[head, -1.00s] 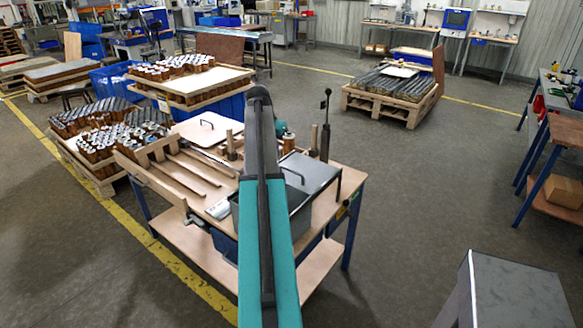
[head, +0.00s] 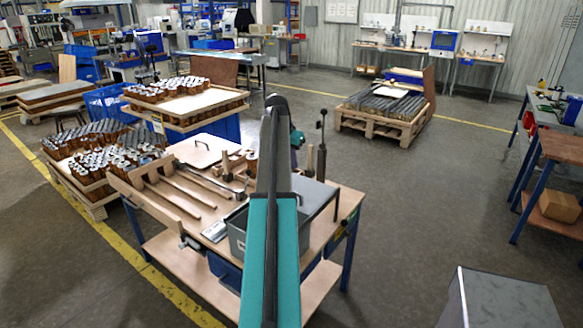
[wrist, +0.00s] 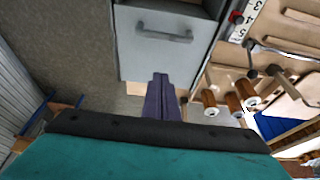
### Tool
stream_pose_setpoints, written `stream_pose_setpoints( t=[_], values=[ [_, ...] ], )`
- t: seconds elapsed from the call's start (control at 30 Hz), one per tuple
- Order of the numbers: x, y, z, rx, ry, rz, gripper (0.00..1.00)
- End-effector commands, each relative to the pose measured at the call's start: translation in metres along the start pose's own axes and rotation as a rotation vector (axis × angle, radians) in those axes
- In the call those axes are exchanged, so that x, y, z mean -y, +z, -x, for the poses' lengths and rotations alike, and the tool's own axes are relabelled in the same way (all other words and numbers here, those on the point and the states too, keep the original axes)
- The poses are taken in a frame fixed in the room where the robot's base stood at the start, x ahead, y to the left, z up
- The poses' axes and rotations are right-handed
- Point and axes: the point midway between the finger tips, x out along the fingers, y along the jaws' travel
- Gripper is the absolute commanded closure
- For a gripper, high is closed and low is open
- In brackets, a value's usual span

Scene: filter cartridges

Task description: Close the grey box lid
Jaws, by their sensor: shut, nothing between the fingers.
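The grey box (head: 237,236) stands on the workbench, mostly hidden behind my arm in the head view. Its grey lid (head: 318,190) shows to the right of my arm, hinged open and sticking out from the box. In the wrist view the lid (wrist: 150,56) is a flat grey panel with a dark bar handle (wrist: 165,35), and the box's opening (wrist: 205,5) is at the top edge. My gripper (wrist: 160,80) is shut and empty, its fingertips in front of the lid's lower edge; contact cannot be told. The head view hides the gripper behind the arm.
The workbench (head: 205,235) also holds a wooden rack (head: 160,185), a white board (head: 200,150) and a dark upright lever (head: 321,140) behind the lid. Brown cartridges (wrist: 235,104) lie right of my gripper in the wrist view. Open floor lies right of the bench.

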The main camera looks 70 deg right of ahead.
Motion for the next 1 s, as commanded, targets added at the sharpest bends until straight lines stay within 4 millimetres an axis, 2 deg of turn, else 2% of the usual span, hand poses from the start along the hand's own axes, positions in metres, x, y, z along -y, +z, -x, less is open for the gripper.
stream_pose_setpoints(
  t=[0.87, 1.0],
  values=[
    [-0.001, -0.001, -0.093, 0.001, 0.001, -0.002, 1.0],
    [-0.003, 0.015, -0.087, 0.0, 0.0, -0.002, 1.0]
  ],
)
